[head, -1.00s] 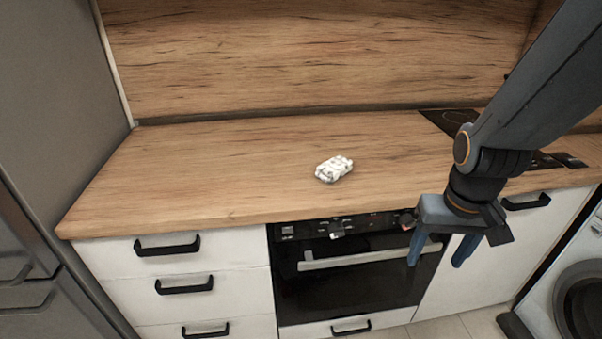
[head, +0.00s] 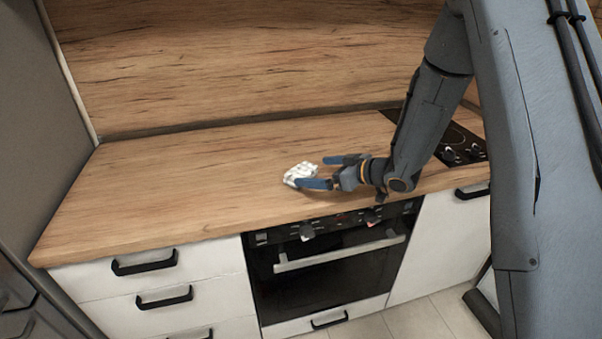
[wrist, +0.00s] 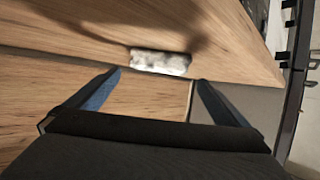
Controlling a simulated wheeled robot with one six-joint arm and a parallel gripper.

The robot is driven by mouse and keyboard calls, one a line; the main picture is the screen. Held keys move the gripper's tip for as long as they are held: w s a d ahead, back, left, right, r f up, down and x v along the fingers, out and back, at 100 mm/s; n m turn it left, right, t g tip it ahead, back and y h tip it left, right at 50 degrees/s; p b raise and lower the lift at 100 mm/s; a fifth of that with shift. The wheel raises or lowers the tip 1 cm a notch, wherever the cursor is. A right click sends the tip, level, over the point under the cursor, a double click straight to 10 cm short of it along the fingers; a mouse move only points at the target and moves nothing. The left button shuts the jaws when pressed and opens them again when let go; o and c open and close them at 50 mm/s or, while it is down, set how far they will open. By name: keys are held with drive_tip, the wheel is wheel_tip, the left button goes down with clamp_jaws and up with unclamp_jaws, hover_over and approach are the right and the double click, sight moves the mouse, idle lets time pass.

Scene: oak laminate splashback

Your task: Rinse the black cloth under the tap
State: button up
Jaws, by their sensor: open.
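A small crumpled white cloth-like bundle with grey marks (head: 298,173) lies on the wooden worktop near its front edge. No black cloth, tap or sink shows in either view. My gripper (head: 312,172) is open and low over the worktop, its blue fingers pointing left toward the bundle. In the head view the near finger overlaps the bundle's lower edge. In the wrist view the bundle (wrist: 160,63) lies just beyond the gap between the fingertips (wrist: 158,79). I cannot tell whether a finger touches it.
The wooden worktop (head: 170,190) is clear to the left. A black hob (head: 458,145) is at the right, behind my arm. A wooden splashback (head: 250,60) stands behind. Below the front edge are an oven (head: 330,270) with knobs and white drawers (head: 190,265) with black handles.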

sight(305, 171)
drive_tip(key=shift+x, duration=0.95)
drive_tip(key=shift+f+p+x, duration=0.1)
drive_tip(key=shift+p+x, duration=0.65)
drive_tip(key=shift+x, duration=0.65)
drive_tip(key=shift+f+p+x, duration=0.15)
drive_tip(key=shift+p+x, duration=0.6)
drive_tip(key=shift+x, duration=0.65)
drive_tip(key=shift+d, duration=0.15)
drive_tip(key=shift+c, duration=0.3)
drive_tip(key=c, duration=1)
drive_tip(key=shift+o, duration=0.2)
drive_tip(key=shift+r, duration=0.15)
